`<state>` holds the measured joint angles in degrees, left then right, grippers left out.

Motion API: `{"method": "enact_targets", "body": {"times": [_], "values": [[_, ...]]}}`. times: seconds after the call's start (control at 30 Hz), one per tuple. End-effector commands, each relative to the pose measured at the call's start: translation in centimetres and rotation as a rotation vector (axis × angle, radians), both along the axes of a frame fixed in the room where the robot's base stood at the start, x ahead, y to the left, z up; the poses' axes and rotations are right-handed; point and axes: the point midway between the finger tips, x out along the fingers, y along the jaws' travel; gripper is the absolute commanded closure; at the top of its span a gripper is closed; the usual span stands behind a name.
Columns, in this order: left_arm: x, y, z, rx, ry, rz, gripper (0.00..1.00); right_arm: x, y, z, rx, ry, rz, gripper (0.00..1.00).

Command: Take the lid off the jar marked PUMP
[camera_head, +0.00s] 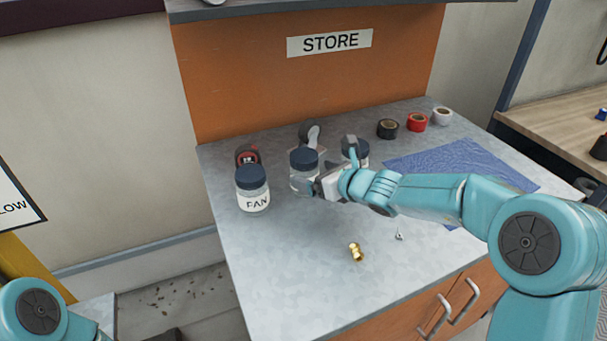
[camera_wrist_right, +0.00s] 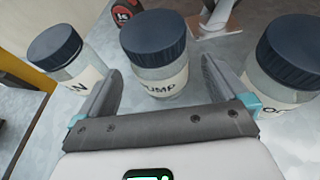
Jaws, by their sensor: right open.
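The PUMP jar (camera_wrist_right: 165,82) is clear glass with a dark blue ribbed lid (camera_wrist_right: 153,38) and a white label. It stands upright, lid on, between the FAN jar and a third jar; in the head view its lid (camera_head: 304,158) shows, but my gripper hides part of its front. My right gripper (camera_head: 316,186) is open and empty, low in front of the PUMP jar. In the right wrist view its two fingers (camera_wrist_right: 160,72) point toward the jar, one on each side; I cannot tell if they touch it. My left gripper is out of view.
The FAN jar (camera_head: 252,190) stands close on the left, the third jar (camera_wrist_right: 285,60) close on the right. A tape measure (camera_head: 247,155) and a grey-headed object (camera_head: 310,133) are behind. Tape rolls (camera_head: 416,121), a blue cloth (camera_head: 460,165) and a brass fitting (camera_head: 356,252) lie on the counter. The front left is clear.

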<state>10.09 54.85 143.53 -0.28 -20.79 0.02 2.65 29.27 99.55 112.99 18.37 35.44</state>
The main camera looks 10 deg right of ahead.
Motion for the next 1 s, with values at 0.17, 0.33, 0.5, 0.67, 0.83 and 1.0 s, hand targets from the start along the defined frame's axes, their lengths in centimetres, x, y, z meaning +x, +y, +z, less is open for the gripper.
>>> {"method": "enact_targets", "body": {"times": [0.17, 0.33, 0.5, 0.67, 0.83, 1.0], "values": [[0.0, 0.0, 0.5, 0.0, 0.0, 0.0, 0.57, 1.8, 1.1, -0.9, 0.001, 0.004, 0.0, 0.0], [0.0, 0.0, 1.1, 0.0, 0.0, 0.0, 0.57, 4.0, 2.2, -1.8, -0.001, 0.002, 0.001, 0.0], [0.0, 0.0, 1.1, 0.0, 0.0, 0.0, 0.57, 4.7, 2.5, -2.1, 0.0, 0.0, -0.001, 0.0], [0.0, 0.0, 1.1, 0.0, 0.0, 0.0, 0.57, 4.6, 2.5, -2.1, 0.0, 0.0, 0.0, 0.06], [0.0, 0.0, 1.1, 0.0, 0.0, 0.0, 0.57, 4.6, 2.4, -2.1, 0.001, 0.0, 0.0, 0.52], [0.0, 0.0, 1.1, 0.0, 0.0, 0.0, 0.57, 4.6, 2.4, -2.1, 0.0, 0.0, -0.001, 0.52]]}}
